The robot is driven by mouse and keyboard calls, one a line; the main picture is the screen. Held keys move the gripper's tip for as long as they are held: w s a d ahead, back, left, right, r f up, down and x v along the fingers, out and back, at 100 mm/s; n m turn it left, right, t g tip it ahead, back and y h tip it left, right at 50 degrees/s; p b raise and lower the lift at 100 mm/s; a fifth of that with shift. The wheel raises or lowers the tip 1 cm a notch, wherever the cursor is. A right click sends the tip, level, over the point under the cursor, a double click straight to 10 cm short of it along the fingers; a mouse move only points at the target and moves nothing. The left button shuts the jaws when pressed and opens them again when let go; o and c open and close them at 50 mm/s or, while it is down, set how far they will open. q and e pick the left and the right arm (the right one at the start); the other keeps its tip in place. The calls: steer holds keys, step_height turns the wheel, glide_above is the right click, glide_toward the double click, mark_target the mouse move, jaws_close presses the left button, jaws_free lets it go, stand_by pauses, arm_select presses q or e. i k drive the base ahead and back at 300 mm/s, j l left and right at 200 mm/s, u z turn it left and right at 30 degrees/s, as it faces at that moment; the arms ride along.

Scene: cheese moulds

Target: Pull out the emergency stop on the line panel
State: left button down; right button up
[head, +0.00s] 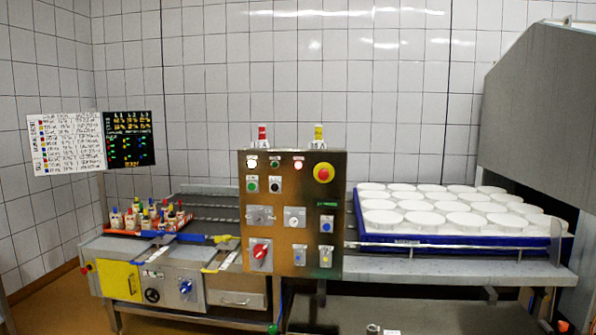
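The line panel (276,206) is a brown-grey metal box standing upright in the middle of the head view. The emergency stop (323,172) is a red mushroom button on a yellow round plate at the panel's upper right. From this view I cannot tell whether it is pressed in or out. Neither of my grippers shows in the head view, and nothing covers the button.
A blue tray (440,241) of white moulds stands right of the panel. Left are a steel bench (150,250), a tray of small bottles (150,218) and a sign board (95,142). A large grey hood (540,120) stands far right. Space before the button looks clear.

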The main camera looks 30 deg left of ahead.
mark_target(323, 174)
steer(key=i+j+u, duration=0.1)
steer(key=i+j, duration=0.2)
steer(key=i+j+u, duration=0.1)
steer(key=i+j, duration=0.2)
steer(key=i, duration=0.25)
steer(key=i+j, duration=0.25)
steer(key=i, duration=0.15)
steer(key=u, duration=0.05)
